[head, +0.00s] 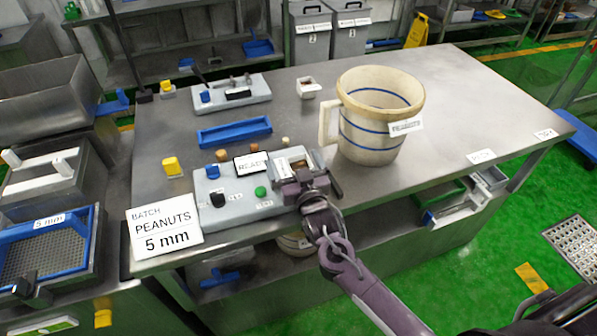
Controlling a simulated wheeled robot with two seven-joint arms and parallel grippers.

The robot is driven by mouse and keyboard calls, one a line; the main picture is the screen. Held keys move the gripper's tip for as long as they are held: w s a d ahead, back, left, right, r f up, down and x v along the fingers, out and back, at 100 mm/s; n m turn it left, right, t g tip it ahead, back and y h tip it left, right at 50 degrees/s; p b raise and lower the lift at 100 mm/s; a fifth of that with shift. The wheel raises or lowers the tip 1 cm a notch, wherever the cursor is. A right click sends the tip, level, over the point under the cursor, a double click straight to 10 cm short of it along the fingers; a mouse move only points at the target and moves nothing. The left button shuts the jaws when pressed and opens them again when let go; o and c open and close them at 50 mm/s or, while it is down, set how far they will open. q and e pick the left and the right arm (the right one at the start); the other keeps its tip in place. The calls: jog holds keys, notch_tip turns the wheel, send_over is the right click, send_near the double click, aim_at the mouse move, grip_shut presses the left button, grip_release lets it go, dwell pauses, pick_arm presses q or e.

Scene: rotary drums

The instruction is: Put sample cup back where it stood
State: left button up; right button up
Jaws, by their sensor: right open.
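A small white square cup (308,87), which looks like the sample cup, stands upright on the steel table behind the grey READY device, left of the big jug. My right gripper (305,175) is open over the right end of the grey device (234,197), at a small metal-framed compartment (291,160) with something brownish in it. The gripper partly hides that compartment, so I cannot tell whether it touches anything there. The white cup is well apart from the gripper. My left gripper is not in view.
A large cream jug (372,142) with blue bands stands right of the gripper. A blue tray (234,132), a second grey device (230,94) and a batch sign reading PEANUTS 5 mm (164,227) are on the table.

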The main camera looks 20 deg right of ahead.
jog(key=c, duration=1.1)
notch_tip(320, 180, up, 19)
jog(key=b, duration=0.2)
jog(key=shift+c, duration=0.2)
jog(key=s+d+f, duration=0.1)
jog(key=s+f, duration=0.6)
jog(key=s, duration=0.3)
jog(key=s+d+f, duration=0.1)
jog(key=s+f, duration=0.7)
jog(key=s, duration=0.3)
jog(key=shift+s+f, duration=0.2)
jog(key=shift+f, duration=0.05)
